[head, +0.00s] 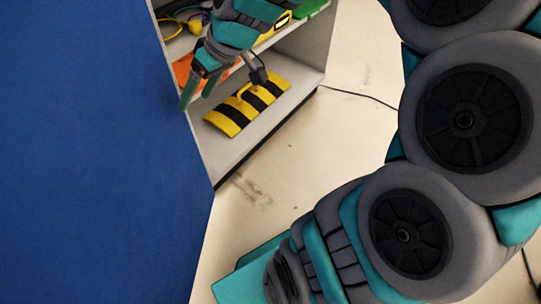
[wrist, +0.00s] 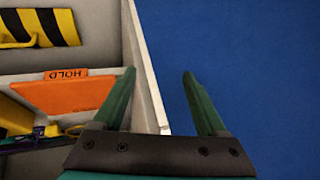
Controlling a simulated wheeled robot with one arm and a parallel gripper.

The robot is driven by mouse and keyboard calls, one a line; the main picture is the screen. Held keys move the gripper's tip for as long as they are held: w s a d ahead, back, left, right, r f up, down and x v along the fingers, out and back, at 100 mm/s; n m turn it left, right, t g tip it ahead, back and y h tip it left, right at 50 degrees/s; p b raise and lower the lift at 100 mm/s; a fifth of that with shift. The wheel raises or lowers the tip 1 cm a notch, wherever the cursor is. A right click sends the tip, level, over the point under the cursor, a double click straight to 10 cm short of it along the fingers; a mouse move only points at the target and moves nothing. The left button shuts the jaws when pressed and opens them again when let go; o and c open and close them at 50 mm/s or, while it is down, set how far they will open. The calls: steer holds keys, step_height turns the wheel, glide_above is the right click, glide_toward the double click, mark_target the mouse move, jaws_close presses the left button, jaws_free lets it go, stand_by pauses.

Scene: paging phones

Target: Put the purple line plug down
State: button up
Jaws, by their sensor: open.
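My gripper (head: 196,96) is open, near the left side of the shelf unit in the head view. In the wrist view its two green fingers (wrist: 159,75) are spread with nothing held between them. The shelf unit's pale side edge (wrist: 146,75) shows between the fingers; I cannot tell how close it is. A small purple piece (wrist: 52,130) lies among cables at the lower left of the wrist view. It may be the purple line plug, but it is too small and partly cut off to be sure.
An orange "HOLD" board (wrist: 65,96) and a yellow-black striped plate with a handle (head: 247,103) are in the shelf unit (head: 285,125). A yellow item with cable (head: 172,27) lies on the upper shelf. A large blue surface (head: 90,150) fills the left.

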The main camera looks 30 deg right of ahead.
steer(key=s+d+f+m+g+h, duration=0.1)
steer(key=s+f+m+g+h, duration=0.1)
steer(key=s, duration=1)
steer(key=s+d+f+m+g+h, duration=0.1)
steer(key=s+f, duration=0.4)
steer(key=s, duration=0.7)
steer(key=shift+d+f+m+g+h, duration=0.3)
steer(key=shift+d+m+g+h, duration=0.1)
steer(key=shift+m+g+h, duration=0.65)
steer(key=shift+c, duration=0.2)
